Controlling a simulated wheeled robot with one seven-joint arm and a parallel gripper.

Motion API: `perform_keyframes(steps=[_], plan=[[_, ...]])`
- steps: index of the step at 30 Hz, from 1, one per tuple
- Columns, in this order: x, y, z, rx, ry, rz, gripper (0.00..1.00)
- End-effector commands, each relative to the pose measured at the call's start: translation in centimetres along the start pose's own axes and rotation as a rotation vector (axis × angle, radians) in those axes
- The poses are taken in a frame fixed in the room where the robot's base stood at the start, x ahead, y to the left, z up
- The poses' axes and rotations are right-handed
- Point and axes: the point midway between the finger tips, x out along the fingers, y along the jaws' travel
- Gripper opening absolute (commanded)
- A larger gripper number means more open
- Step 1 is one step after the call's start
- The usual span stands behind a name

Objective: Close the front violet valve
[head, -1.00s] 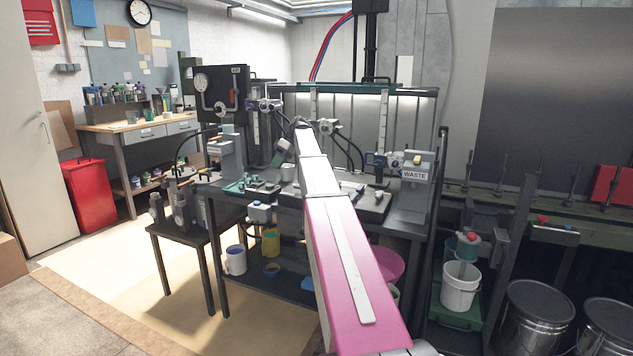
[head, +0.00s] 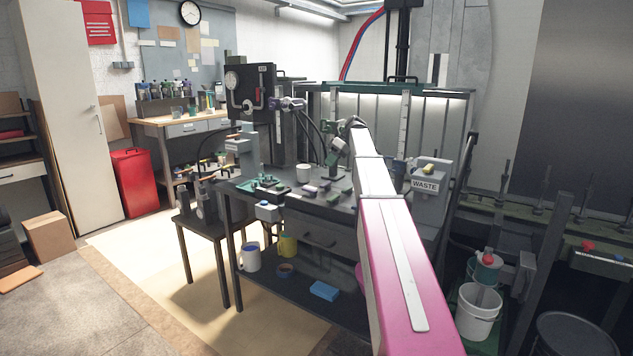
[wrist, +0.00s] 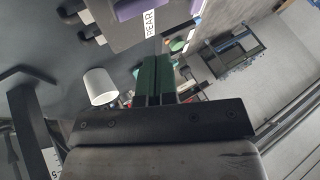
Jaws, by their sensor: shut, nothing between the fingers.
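A fitting with a violet body (head: 289,103) sits beside the dark gauge panel in the head view. I cannot tell from its markings whether it is the front or the rear one. In the wrist view, a violet part (wrist: 132,9) with a white REAR label (wrist: 151,24) shows at the top, beyond my fingers. My gripper, with green fingers (wrist: 155,80), is shut and empty, apart from the violet part. In the head view the gripper is at the far end of my pink and white arm, above the bench. No valve labelled front is readable; my arm hides part of the bench.
A white cup (head: 304,172) stands on the bench, and also shows in the wrist view (wrist: 100,86). Small tools and a green tray (head: 262,182) lie near it. A WASTE box (head: 425,184) stands at right.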

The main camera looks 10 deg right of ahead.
Motion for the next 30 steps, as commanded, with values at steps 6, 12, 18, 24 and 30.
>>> perform_keyframes(steps=[6,12,18,24,30], plan=[[2.4,-0.1,0.1,0.0,-0.001,-0.002,0.0],[6.1,-0.1,0.1,0.0,-0.002,-0.003,0.0],[9.8,-0.1,0.1,0.0,-0.001,-0.002,0.0],[11.2,-2.5,0.1,-0.002,0.0,0.0,0.0],[11.7,-3.5,0.1,0.0,0.0,0.0,0.0]])
